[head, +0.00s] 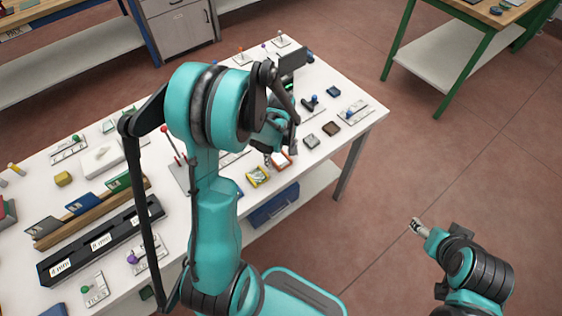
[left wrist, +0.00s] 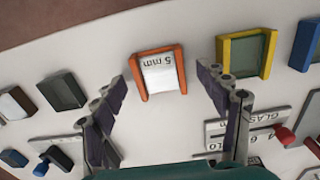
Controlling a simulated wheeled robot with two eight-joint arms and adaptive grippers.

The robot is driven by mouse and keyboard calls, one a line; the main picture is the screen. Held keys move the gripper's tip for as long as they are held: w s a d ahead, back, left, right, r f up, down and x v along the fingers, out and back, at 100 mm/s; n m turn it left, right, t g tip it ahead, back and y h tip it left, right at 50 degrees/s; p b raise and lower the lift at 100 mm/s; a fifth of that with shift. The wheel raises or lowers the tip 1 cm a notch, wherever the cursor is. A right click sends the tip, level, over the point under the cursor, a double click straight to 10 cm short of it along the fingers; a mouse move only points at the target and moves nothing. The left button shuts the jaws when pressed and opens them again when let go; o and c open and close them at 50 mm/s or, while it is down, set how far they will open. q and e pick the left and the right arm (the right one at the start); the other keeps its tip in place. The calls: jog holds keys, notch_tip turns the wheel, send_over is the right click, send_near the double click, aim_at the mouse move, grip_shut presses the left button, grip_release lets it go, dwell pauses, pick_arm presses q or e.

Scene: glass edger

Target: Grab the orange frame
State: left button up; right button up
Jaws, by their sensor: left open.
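The orange frame (left wrist: 181,72) is a small U-shaped frame around a pale plate marked "5 mm", lying on the white table. In the head view the orange frame (head: 291,160) shows partly, close beside my left gripper (head: 280,146). In the left wrist view my left gripper (left wrist: 161,86) is open, with one finger on each side of the frame's near end. I see no contact with the frame. My right gripper (head: 417,226) is over the floor at the right, away from the table; its jaws are too small to read.
A yellow frame (left wrist: 223,58) stands close to the right of the orange one in the left wrist view, with a blue frame (left wrist: 305,43) further right. Dark square blocks (left wrist: 63,92) lie to the left. A labelled plate (left wrist: 252,128) lies near the right finger.

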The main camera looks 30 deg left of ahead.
pick_arm(q)
jog(key=c, duration=1.3)
jog(key=shift+r, duration=0.15)
